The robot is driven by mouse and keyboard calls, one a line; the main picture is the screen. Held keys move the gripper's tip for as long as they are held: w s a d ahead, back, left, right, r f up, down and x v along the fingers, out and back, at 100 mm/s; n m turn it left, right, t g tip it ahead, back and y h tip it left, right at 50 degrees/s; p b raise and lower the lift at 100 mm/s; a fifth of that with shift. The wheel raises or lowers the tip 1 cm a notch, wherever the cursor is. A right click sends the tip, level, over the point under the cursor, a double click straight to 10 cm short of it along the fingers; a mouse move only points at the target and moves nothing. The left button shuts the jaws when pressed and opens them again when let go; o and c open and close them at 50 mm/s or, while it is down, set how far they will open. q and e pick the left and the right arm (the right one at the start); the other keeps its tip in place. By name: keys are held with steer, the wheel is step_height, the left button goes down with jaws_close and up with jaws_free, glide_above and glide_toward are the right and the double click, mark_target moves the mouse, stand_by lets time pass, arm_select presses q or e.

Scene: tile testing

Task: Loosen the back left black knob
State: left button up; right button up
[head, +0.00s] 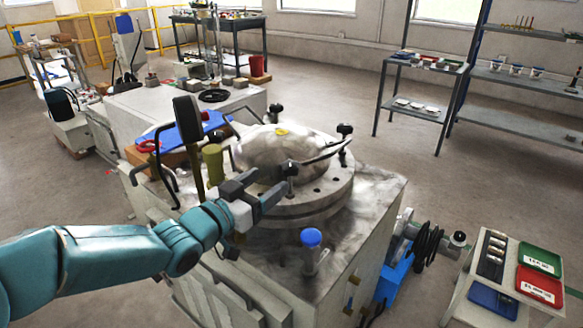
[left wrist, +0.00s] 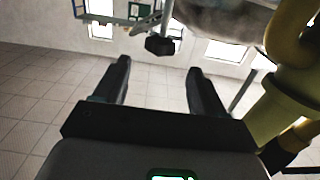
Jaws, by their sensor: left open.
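The back left black knob (head: 275,110) stands on a thin stem behind the pale, rounded load on the round drum of the machine (head: 310,205). Another black knob (head: 344,130) stands at the drum's right, and a dark knob (head: 289,169) is close to my left gripper. My left gripper (head: 272,188) is at the drum's near left side. In the left wrist view its two dark fingers (left wrist: 158,68) are apart with nothing between them. A black knob (left wrist: 160,45) appears just beyond the fingertips, not gripped; I cannot tell which one. My right gripper is not in view.
An olive cylinder (head: 213,163) stands left of the drum, close to my left arm, and also shows in the left wrist view (left wrist: 285,100). A blue-topped knob (head: 311,238) stands at the machine's front. A dark upright panel (head: 187,122) rises at the left.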

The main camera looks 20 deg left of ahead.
mark_target(284, 171)
arm_select(q)
steer(key=x, duration=0.9)
steer(key=shift+f, duration=0.1)
steer(key=shift+s, duration=0.1)
steer(key=c, duration=1)
